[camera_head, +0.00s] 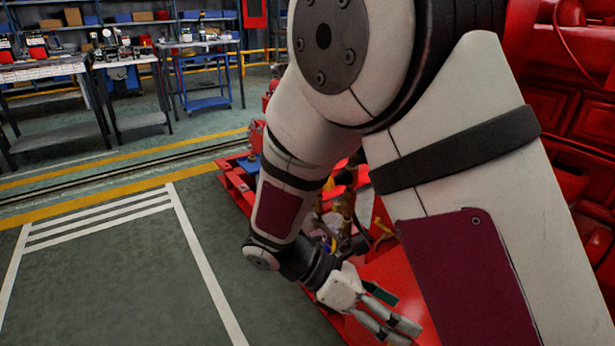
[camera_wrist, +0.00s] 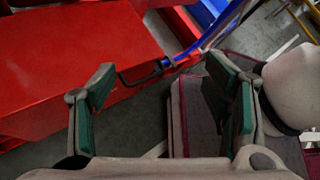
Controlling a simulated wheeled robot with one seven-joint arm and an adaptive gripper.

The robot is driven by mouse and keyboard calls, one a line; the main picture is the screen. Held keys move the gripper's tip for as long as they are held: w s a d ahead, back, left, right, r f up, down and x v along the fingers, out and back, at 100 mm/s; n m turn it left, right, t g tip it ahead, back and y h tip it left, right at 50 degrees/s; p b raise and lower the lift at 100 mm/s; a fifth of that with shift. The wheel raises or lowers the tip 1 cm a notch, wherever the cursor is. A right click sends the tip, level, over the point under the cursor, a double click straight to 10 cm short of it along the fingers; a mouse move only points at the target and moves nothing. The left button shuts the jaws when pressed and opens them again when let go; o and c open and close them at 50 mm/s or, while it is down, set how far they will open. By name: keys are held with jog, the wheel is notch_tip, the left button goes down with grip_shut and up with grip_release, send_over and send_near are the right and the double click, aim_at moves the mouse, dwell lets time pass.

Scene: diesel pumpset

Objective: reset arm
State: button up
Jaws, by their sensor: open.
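My arm fills the middle and right of the head view, bent down toward the lower centre. My gripper (camera_head: 402,312) is at its end, close to a red surface of the pumpset (camera_head: 393,268). In the wrist view my gripper (camera_wrist: 172,95) shows two green-padded fingers set wide apart with nothing between them. Beyond the fingers are grey floor and part of my own body. My arm hides much of the pumpset in the head view.
A large red machine body (camera_head: 585,120) stands at the right. Blue hoses (camera_wrist: 215,30) run past the red block (camera_wrist: 70,60) in the wrist view. Workbenches (camera_head: 45,70) and shelving (camera_head: 150,20) stand at the back left. The marked floor (camera_head: 110,270) at the left is clear.

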jog(key=s+d+r+m+y, duration=0.3)
jog(key=s+r+m+y, duration=0.1)
jog(key=s+r+m, duration=0.3)
jog(key=s+d+r+m+y, duration=0.3)
jog(key=s+r+m+y, duration=0.2)
jog(key=s+r+m, duration=0.15)
jog(key=s+a+m+t+y, duration=0.1)
jog(key=s+m+t+y, duration=0.2)
jog(key=s+m, duration=0.35)
notch_tip(320, 180, up, 36)
jog(key=t+p, duration=0.4)
jog(key=p, duration=2.9)
jog(key=shift+w+f, duration=0.2)
jog(key=shift+f, duration=0.05)
